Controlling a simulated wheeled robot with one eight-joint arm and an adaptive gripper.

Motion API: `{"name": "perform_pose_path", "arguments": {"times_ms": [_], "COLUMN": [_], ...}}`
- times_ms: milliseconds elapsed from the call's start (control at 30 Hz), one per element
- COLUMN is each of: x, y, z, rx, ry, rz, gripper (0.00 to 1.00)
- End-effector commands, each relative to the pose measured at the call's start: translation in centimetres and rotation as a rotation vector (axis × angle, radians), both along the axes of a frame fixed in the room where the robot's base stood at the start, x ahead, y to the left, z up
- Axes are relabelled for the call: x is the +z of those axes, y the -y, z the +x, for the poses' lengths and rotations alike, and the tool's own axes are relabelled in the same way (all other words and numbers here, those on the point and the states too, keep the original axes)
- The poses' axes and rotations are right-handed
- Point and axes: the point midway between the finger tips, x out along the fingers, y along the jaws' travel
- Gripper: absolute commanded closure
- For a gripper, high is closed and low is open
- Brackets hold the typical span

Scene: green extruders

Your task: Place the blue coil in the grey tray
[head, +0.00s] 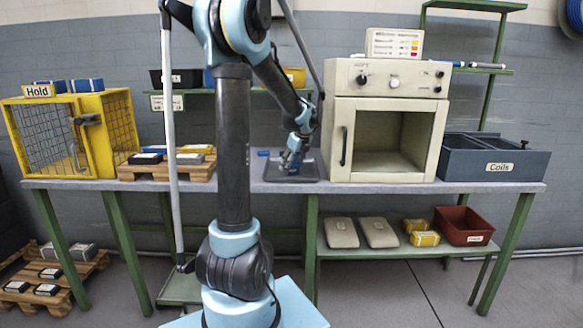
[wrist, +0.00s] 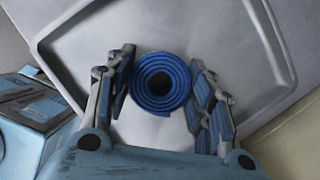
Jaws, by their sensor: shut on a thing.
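In the wrist view the blue coil (wrist: 160,84) is a rolled spiral with a dark round hole, seen end-on. My gripper (wrist: 162,78) is shut on it, with one finger at each side. The pale grey tray (wrist: 88,55) with a raised rim lies behind the coil in that view. I cannot tell whether the coil touches the tray floor. In the head view my gripper (head: 291,160) points down over the tray (head: 308,173), which looks dark grey on the workbench. The coil is too small to make out clearly there.
A small blue item (head: 263,153) lies by the tray's back left. An open cream oven (head: 387,130) stands to the right, then a dark bin labelled Coils (head: 455,163). A pallet (head: 165,168) with boxes and a yellow cage (head: 95,125) stand left. Bare bench (head: 235,178) lies left of the tray.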

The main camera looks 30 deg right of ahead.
Motion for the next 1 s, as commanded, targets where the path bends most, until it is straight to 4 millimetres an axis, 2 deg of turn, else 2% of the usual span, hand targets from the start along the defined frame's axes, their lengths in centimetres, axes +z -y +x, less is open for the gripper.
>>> {"name": "perform_pose_path", "arguments": {"times_ms": [333, 367, 433, 467, 833, 1000], "x": [-0.3, -0.3, -0.3, -0.3, -0.1, 1.3], "y": [0.0, 0.0, 0.0, 0.0, 0.1, 0.2], "z": [0.0, 0.0, 0.0, 0.0, 0.0, -0.6], "rx": [0.000, 0.000, 0.000, 0.000, -0.001, -0.002], "ry": [0.000, 0.000, 0.000, 0.000, 0.000, 0.000], "rz": [0.000, 0.000, 0.000, 0.000, 0.000, 0.000], "gripper": [0.78, 0.49, 0.33, 0.31, 0.31, 0.31]}}
